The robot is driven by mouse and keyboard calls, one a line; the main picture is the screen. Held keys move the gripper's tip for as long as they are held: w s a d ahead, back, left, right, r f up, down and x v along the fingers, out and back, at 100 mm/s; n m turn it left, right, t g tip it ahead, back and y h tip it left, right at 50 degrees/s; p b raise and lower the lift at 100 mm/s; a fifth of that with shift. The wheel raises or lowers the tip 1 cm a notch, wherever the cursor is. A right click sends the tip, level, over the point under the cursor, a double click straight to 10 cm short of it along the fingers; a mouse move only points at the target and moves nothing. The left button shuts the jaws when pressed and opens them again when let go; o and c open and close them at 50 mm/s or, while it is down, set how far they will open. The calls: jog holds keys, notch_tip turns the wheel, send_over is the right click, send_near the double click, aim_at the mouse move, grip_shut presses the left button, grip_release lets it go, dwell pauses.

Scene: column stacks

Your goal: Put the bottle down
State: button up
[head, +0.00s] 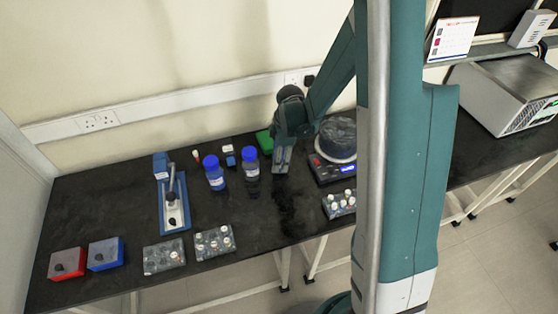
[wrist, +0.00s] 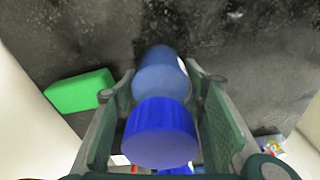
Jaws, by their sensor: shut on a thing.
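My gripper (wrist: 166,82) is shut on a bottle (wrist: 158,72) with a bright blue cap. In the wrist view the bottle sits between the two green fingers, cap towards the camera, with the dark bench top beyond it.
A green box (head: 264,143) lies behind my gripper; it also shows in the wrist view (wrist: 80,90). A balance (head: 330,172) stands close on the right. Vial racks (head: 215,243) are at the front. The black bench (head: 265,222) is bare in front of my gripper.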

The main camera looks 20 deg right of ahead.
jog(key=shift+f, duration=0.25)
jog(key=o, duration=1.2)
jog(key=shift+c, duration=0.2)
jog(key=shift+r, duration=0.25)
jog(key=shift+s+d+r+p, duration=0.1)
jog(key=shift+d+r+p, duration=0.15)
jog(key=shift+r, duration=1.7)
jog(key=shift+w+d+r+p, duration=0.1)
jog(key=shift+d+r+p, duration=0.15)
jog(key=shift+r, duration=1.75)
jog(key=shift+s+d+r+p, duration=0.1)
jog(key=shift+d+r+p, duration=0.15)
jog(key=shift+r, duration=1.7)
